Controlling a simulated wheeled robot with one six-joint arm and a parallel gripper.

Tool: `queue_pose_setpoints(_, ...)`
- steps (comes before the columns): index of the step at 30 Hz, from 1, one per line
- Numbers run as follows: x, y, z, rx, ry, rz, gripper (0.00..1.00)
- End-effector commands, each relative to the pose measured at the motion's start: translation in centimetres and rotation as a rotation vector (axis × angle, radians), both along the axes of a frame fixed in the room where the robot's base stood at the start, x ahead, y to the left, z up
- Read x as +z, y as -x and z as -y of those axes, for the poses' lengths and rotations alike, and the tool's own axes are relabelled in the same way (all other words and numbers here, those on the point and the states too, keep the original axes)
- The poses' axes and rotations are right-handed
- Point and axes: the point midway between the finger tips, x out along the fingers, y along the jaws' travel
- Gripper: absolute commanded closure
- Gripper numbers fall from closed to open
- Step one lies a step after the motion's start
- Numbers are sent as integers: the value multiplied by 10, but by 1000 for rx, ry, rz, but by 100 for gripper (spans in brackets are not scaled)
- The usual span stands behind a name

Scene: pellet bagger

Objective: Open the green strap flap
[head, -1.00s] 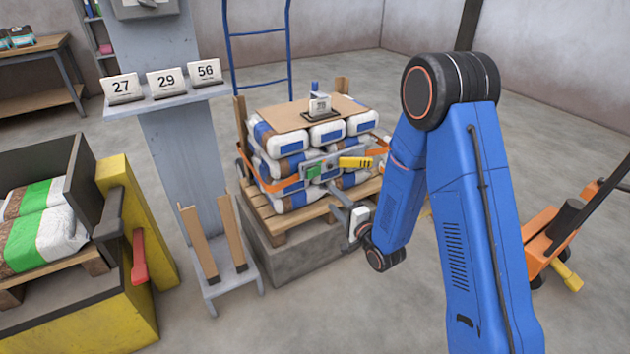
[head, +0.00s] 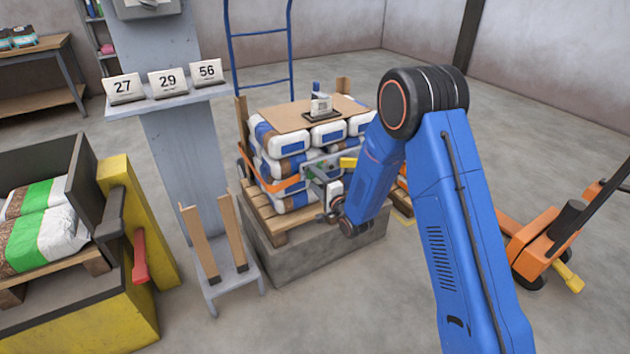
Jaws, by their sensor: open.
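The strapped stack of white, blue and brown bags (head: 285,142) stands on a wooden pallet. An orange strap (head: 286,184) runs around it, with a grey buckle plate (head: 318,162) on the front. The green flap (head: 309,173) sits at the plate's left part and is mostly hidden by my gripper; whether it is lifted is not clear. A yellow part (head: 348,162) shows at the plate's right, partly behind my arm. My gripper (head: 313,178) is open, right in front of the green flap; I cannot tell whether it touches.
The pallet (head: 268,215) rests on a grey concrete block (head: 285,250). A grey post with number cards (head: 168,83) and a small stand with wooden boards (head: 228,278) are to the left. A yellow machine (head: 100,310) is at the lower left. An orange pallet jack (head: 550,240) stands right.

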Motion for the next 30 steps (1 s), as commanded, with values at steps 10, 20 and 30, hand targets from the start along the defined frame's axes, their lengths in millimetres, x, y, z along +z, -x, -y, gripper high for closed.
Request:
queue_pose_setpoints(10,0,-1,-1,0,0,0,61)
queue_pose_setpoints(20,0,-1,0,5,0,0,88)
queue_pose_setpoints(30,-1,0,10,119,1,-1,88)
